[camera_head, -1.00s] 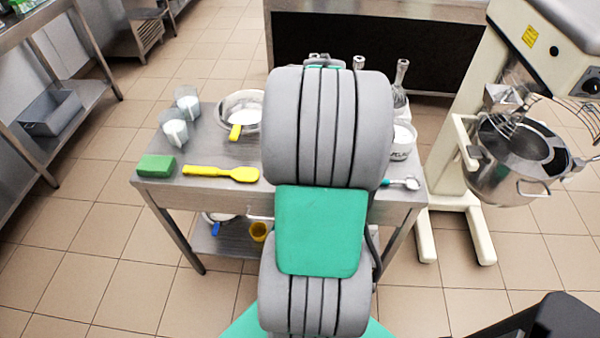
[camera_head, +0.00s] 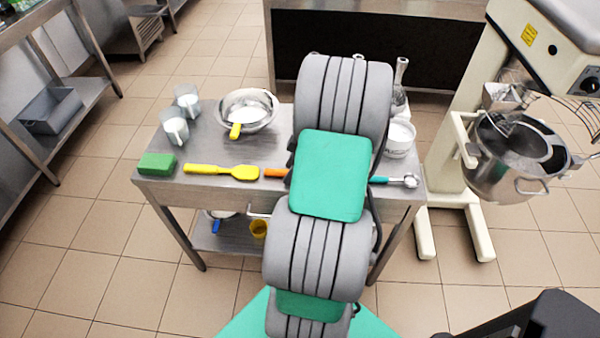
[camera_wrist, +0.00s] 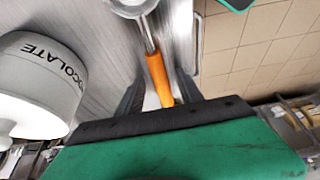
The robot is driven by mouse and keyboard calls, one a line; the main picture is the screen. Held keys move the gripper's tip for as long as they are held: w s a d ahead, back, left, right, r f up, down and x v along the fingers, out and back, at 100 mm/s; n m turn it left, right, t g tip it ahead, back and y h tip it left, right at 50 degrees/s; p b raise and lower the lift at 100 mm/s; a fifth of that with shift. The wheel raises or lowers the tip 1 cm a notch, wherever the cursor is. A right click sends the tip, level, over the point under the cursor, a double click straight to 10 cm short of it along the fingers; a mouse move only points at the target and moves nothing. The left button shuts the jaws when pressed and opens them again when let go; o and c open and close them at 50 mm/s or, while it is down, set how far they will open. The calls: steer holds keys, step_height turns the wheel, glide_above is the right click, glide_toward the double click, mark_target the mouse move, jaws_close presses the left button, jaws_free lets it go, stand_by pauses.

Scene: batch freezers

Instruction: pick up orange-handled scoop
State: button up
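The orange-handled scoop shows its orange handle (camera_head: 276,173) at the front edge of the steel table in the head view, with the rest hidden behind my arm. In the wrist view, its orange handle (camera_wrist: 158,78) lies between the two dark fingers of my gripper (camera_wrist: 160,85), with a metal shaft and a pale round bowl at the top edge. The fingers stand apart, with a gap visible on each side of the handle. My gripper is hidden behind my arm in the head view.
A yellow spatula (camera_head: 225,171) and a teal-handled scoop (camera_head: 400,180) lie either side. A white tub lettered "CHOCOLATE" (camera_wrist: 38,85) is close on the left in the wrist view. A metal bowl (camera_head: 265,97), two cups and a green block (camera_head: 157,164) share the table (camera_head: 205,150). A mixer stands right.

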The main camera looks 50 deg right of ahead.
jaws_close()
stand_by(0.6)
